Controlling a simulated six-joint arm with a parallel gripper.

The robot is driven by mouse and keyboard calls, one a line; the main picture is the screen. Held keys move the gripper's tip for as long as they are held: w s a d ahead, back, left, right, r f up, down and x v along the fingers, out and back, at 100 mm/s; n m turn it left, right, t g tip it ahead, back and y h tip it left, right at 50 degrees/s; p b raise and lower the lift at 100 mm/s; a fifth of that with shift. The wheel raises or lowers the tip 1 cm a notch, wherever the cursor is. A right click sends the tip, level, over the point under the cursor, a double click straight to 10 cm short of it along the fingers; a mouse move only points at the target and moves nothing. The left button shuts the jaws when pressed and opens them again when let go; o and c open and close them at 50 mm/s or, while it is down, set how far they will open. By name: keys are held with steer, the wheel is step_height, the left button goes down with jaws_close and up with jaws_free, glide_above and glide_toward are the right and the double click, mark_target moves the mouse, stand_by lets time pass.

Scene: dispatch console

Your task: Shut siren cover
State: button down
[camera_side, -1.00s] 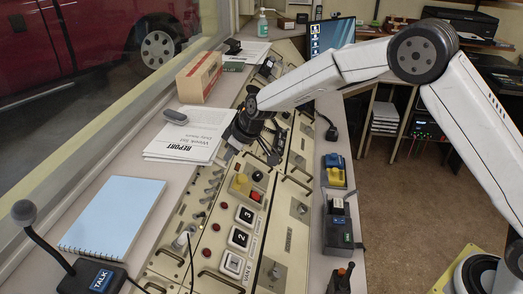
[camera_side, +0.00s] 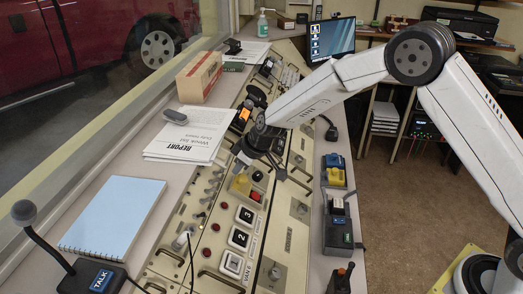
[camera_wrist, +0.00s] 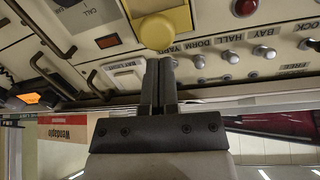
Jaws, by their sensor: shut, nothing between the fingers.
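A yellow box-like part (camera_side: 240,184) with a red button (camera_side: 257,195) beside it sits on the console, and I take it to be the siren cover and its switch. In the wrist view a yellow rounded part (camera_wrist: 158,32) shows just beyond my fingertips. Whether the cover stands up or lies down is unclear. My gripper (camera_side: 243,160) is low over the console, just beyond the yellow part in the side view. In the wrist view my gripper (camera_wrist: 159,62) has its fingers together and empty. I cannot tell whether they touch the yellow part.
Small toggle switches (camera_wrist: 230,57) line the panel beside the yellow part. Metal handles (camera_wrist: 42,30) stick up nearby. Papers (camera_side: 188,135), a cardboard box (camera_side: 199,77) and a notebook (camera_side: 113,215) lie along the window ledge. A talk microphone (camera_side: 50,245) stands at the near left.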

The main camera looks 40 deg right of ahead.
mark_target(249, 187)
steer(key=shift+s+f, duration=0.1)
steer(key=shift+s+d+f, duration=1.5)
steer(key=shift+s+d, duration=0.15)
steer(key=shift+d, duration=0.05)
steer(key=shift+w+a+r, duration=0.45)
steer(key=shift+w+r, duration=0.2)
steer(key=shift+r, duration=0.1)
steer(key=shift+w+a+r, duration=0.4)
steer(key=shift+w+r, duration=0.25)
steer(key=shift+r, duration=0.1)
steer(key=v, duration=1)
steer(key=s+d+f+m+g+h, duration=0.1)
steer(key=s+d+m, duration=0.2)
steer(key=s, duration=0.9)
steer(key=s+d+f+m+g+h, duration=0.1)
steer(key=s+d+f+m+h, duration=0.1)
steer(key=s+d, duration=0.5)
steer(key=s+m, duration=0.1)
steer(key=s, duration=0.4)
steer(key=shift+d+f+m, duration=0.3)
steer(key=shift+d+f, duration=0.05)
